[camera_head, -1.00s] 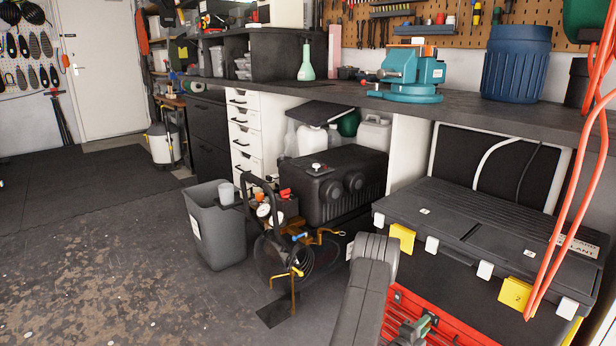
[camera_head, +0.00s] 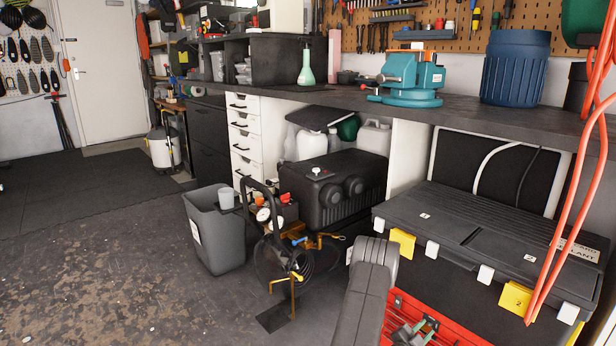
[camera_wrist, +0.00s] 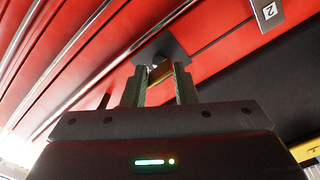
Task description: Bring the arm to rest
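My arm (camera_head: 366,295) rises from the bottom edge of the head view, in front of the red tool cabinet. Part of my gripper (camera_head: 424,330) shows at the bottom edge, close to the cabinet, with grey and green parts. In the wrist view, the two dark fingers of my gripper (camera_wrist: 158,85) stand apart with a gap between them. A dark, flat, square-looking piece (camera_wrist: 160,47) shows at the fingertips. I cannot tell what it is or whether the fingers touch it. Red ribbed panels lie behind it.
The red tool cabinet (camera_head: 455,335) and a black case (camera_head: 470,235) with yellow and white latches are right of my arm. An orange hose (camera_head: 604,130) hangs at right. A compressor (camera_head: 268,215) and grey bin (camera_head: 205,232) stand left. The far-left floor is open.

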